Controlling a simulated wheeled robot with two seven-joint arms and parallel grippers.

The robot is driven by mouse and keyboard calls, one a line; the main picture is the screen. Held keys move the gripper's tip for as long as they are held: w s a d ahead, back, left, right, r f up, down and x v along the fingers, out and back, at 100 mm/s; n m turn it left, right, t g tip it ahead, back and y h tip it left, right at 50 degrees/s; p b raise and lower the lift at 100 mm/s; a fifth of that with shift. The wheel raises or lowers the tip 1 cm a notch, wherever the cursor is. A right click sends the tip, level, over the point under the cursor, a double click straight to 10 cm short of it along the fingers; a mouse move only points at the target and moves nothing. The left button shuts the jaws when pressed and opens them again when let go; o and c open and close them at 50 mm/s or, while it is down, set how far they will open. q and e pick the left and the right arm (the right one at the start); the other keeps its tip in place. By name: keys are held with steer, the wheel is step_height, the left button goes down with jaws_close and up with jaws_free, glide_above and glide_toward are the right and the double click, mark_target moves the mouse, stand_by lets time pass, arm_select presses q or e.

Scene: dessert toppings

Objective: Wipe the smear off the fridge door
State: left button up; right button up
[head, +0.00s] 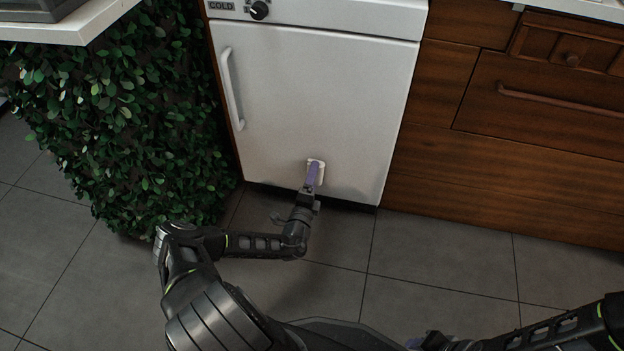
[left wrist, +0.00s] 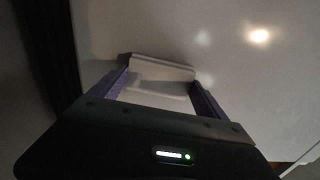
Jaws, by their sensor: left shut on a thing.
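The white fridge door (head: 310,95) fills the upper middle of the head view and the background of the left wrist view (left wrist: 225,50). My left gripper (head: 313,170) is at the lower part of the door, with its purple fingers pointing at it. It is shut on a pale wiping pad (left wrist: 160,68), whose edge also shows in the head view (head: 321,174). The pad is at the door surface; I cannot tell if it presses on it. I see no smear; the gripper and pad hide part of the door. My right gripper (head: 416,343) is only partly in view at the bottom edge.
The door has a white handle (head: 231,90) on its left side and a dark knob (head: 259,10) above. A leafy hedge (head: 110,110) stands close on the left. Wooden drawers (head: 540,100) stand on the right. The tiled floor (head: 430,250) in front is clear.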

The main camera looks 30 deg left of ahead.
arm_select(q)
steer(key=shift+w+a+r, duration=0.1)
steer(key=shift+a, duration=0.1)
steer(key=shift+s+a, duration=0.25)
steer(key=shift+a, duration=0.4)
steer(key=shift+s+a, duration=0.2)
steer(key=shift+a, duration=0.45)
steer(key=shift+s+a, duration=0.25)
steer(key=shift+a, duration=0.4)
steer(key=shift+s, duration=0.15)
steer(key=p+v, duration=0.3)
steer(key=v, duration=0.3)
steer(key=shift+d, duration=0.3)
